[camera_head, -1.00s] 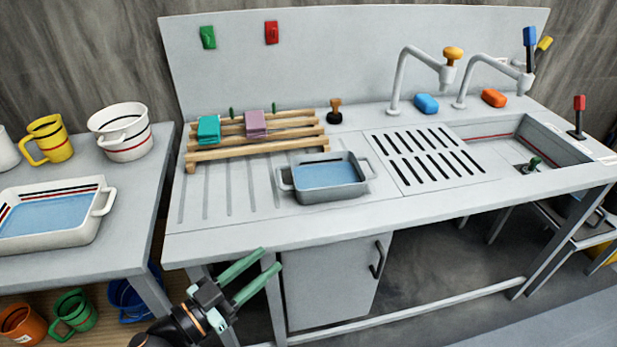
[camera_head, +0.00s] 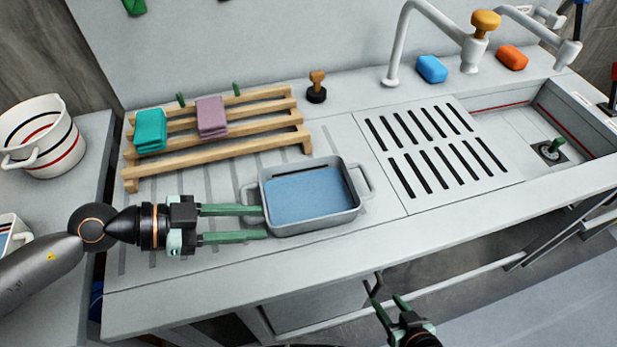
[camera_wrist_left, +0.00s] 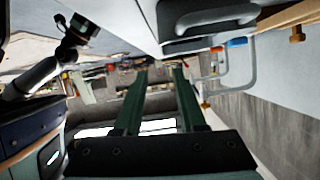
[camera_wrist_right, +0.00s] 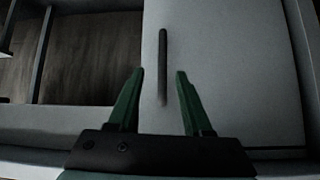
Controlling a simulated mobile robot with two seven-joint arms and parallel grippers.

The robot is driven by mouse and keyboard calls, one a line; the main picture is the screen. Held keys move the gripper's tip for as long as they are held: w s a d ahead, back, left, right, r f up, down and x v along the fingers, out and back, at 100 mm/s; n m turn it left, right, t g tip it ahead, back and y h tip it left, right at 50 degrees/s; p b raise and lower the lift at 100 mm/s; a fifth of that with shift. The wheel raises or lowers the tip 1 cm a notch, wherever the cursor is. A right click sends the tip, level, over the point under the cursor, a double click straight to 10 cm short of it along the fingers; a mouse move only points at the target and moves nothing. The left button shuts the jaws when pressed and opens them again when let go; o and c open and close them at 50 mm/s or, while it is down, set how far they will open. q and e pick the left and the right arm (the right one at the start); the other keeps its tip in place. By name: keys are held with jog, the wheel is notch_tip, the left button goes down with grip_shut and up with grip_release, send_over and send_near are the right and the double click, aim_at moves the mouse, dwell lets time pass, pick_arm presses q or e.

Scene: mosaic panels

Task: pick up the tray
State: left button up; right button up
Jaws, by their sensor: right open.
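The tray (camera_head: 318,225) is a small grey dish with a blue inside and a handle on each short side. It rests on the ribbed drainboard. My left gripper (camera_head: 266,222) is open with its fingertips at the tray's left side, partly covering the left handle; I cannot tell whether they touch. In the left wrist view the tray (camera_wrist_left: 181,12) shows at the top, beside the open fingers (camera_wrist_left: 160,72) and not between them. My right gripper (camera_head: 392,304) is open and empty, low in front of the counter. It also shows in the right wrist view (camera_wrist_right: 160,75).
A wooden rack (camera_head: 228,148) with a teal sponge (camera_head: 151,131) and a purple sponge (camera_head: 212,118) stands behind the tray. The slotted drain plate (camera_head: 436,150) and the taps are to the right. A cabinet handle (camera_wrist_right: 162,65) shows ahead of my right gripper.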

aim_at(312, 220)
pick_arm(q)
jog(key=x, duration=0.7)
jog(key=shift+s+p, duration=0.1)
jog(key=shift+p, duration=0.25)
jog(key=shift+w+a+f+b+x, duration=0.1)
jog(key=shift+f+x, duration=0.05)
jog(key=shift+x, duration=0.75)
jog(key=shift+w+a+f+b+x, duration=0.1)
jog(key=shift+f+x, duration=0.05)
jog(key=shift+x, duration=0.75)
jog(key=shift+a+f+b+x, duration=0.1)
jog(key=shift+x, duration=0.75)
jog(key=shift+c, duration=0.2)
grip_shut()
jog(key=shift+r, duration=0.1)
